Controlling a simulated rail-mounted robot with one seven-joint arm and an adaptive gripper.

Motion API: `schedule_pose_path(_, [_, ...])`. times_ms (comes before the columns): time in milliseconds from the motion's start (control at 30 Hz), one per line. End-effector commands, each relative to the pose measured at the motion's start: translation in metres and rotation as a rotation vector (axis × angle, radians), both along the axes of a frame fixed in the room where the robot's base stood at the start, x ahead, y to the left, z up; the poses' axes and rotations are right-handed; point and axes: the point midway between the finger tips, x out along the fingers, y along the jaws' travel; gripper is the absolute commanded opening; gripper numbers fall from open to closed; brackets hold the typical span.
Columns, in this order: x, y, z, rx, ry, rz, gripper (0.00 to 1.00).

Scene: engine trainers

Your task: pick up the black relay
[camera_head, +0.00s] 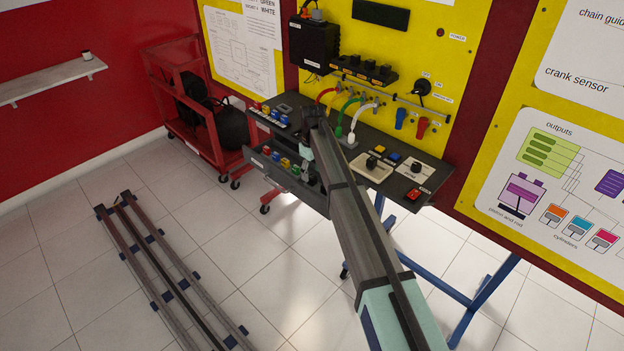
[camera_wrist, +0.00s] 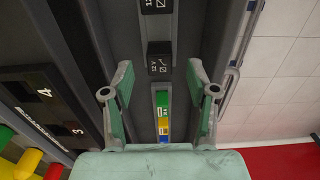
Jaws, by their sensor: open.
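In the wrist view, one black relay (camera_wrist: 159,60) with a white symbol on its face sits in a long grey tray (camera_wrist: 192,25). Another black relay (camera_wrist: 156,5) sits farther up the tray, at the top edge. My gripper (camera_wrist: 159,78) is open, with its teal fingers on either side of the tray's middle line. The nearer relay lies between and just beyond the fingertips, and nothing is held. In the head view, my arm covers much of the tray's right end, and a small teal part of my gripper (camera_head: 305,152) shows there.
Green, yellow and blue blocks (camera_wrist: 163,112) line the tray below the nearer relay. A numbered black panel (camera_wrist: 38,98) lies left. In the head view, the bench top (camera_head: 437,172) carries switches, and cables hang from the yellow board (camera_head: 445,75) behind. Floor rails (camera_head: 165,270) lie left.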

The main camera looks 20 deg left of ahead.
Motion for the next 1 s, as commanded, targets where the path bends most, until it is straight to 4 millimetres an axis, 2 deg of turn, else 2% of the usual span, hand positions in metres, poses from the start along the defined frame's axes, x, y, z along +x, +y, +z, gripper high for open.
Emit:
schedule_pose_path(200, [0.0,0.0,-0.025,-0.001,0.002,0.0,0.58])
schedule_pose_path(467, [0.0,0.0,-0.028,0.0,0.0,0.0,0.58])
schedule_pose_path(600, [0.0,0.0,-0.028,0.0,0.0,0.0,0.09])
schedule_pose_path(633, [0.0,0.0,-0.028,0.0,0.0,0.0,0.02])
schedule_pose_path(1000, [0.0,0.0,-0.028,0.0,0.0,0.0,0.02])
